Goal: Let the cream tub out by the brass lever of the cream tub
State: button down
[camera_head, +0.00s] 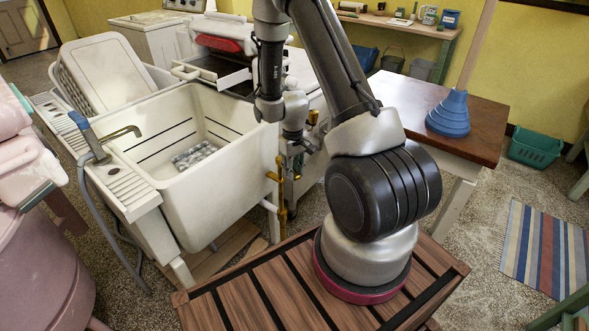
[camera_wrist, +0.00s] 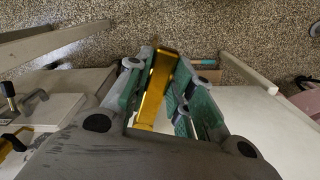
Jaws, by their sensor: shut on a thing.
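The cream tub (camera_head: 190,140) is a deep rectangular sink on the left of the head view, with a cluster of small grey things on its floor. Brass fittings (camera_head: 281,190) run down by its right front corner. My gripper (camera_head: 293,165) points down beside that corner, partly hidden by my arm. In the wrist view a flat brass lever (camera_wrist: 158,85) lies between the green-padded fingers of my gripper (camera_wrist: 160,80), which are shut on it. Where the lever joins the fittings is hard to make out.
A grey hose and tap (camera_head: 90,140) sit at the tub's left. A wooden table (camera_head: 425,105) with a blue ribbed funnel-like thing (camera_head: 449,114) stands to the right. A green basket (camera_head: 536,147) and striped rug (camera_head: 545,250) lie on open floor at right.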

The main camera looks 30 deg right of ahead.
jog(key=w+a+m, duration=0.6)
jog(key=a+m, duration=0.2)
jog(key=m, duration=0.6)
jog(key=shift+a, duration=0.35)
jog(key=shift+w+m, duration=0.1)
jog(key=shift+m, duration=0.2)
jog(key=c, duration=1.2)
grip_release()
jog(key=shift+c, duration=0.2)
jog(key=shift+r, duration=0.1)
notch_tip(320, 180, up, 12)
